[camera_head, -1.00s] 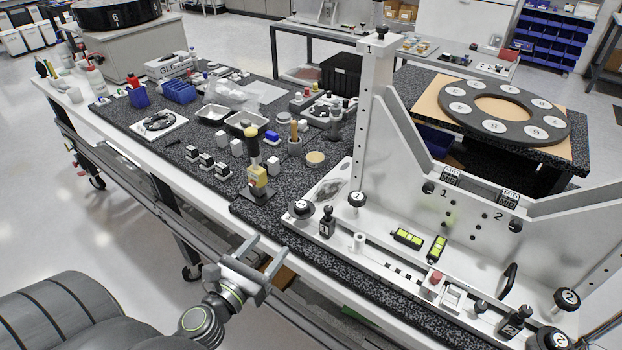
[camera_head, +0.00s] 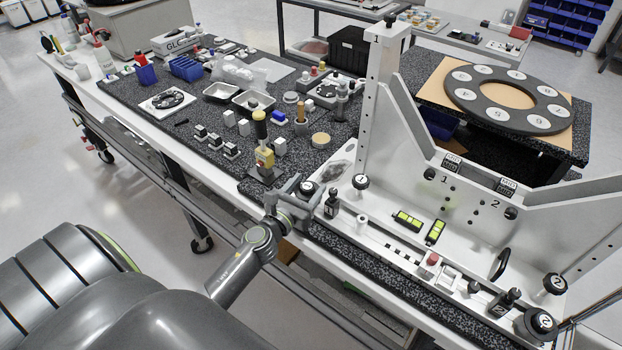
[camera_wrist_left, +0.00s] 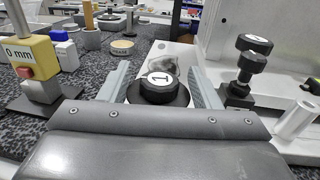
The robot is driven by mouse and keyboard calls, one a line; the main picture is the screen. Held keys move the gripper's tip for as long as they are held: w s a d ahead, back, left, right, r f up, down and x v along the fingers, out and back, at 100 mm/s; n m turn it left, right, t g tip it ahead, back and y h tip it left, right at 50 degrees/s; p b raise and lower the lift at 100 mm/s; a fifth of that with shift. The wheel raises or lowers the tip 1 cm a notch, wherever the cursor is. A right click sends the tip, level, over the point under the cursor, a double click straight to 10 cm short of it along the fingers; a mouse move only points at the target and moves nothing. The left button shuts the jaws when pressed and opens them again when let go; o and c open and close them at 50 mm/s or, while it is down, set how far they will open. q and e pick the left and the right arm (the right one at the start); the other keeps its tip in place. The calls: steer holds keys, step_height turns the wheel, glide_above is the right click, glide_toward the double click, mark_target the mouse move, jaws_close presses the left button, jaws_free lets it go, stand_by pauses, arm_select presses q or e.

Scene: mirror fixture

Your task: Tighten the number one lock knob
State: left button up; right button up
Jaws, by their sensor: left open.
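A round black knob with a white "1" label (camera_head: 307,187) sits at the left end of the white fixture's base. My left gripper (camera_head: 298,197) is open at this knob. In the left wrist view the knob (camera_wrist_left: 160,86) lies between the two fingers of my left gripper (camera_wrist_left: 160,78), one finger on each side. I cannot tell whether either finger touches it. A second knob marked "1" (camera_head: 360,181) is on the fixture further right, and a small black post (camera_head: 331,206) stands between them. My right gripper is not in view.
The white mirror fixture (camera_head: 384,110) rises to the right, with knobs marked "2" (camera_head: 555,284) at its far end. A yellow block with a black handle (camera_head: 264,158) stands close to the left gripper. White and black blocks and trays crowd the dark table behind.

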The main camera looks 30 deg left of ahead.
arm_select(q)
steer(key=shift+w, duration=1.25)
steer(key=shift+c, duration=0.5)
steer(key=c, duration=0.9)
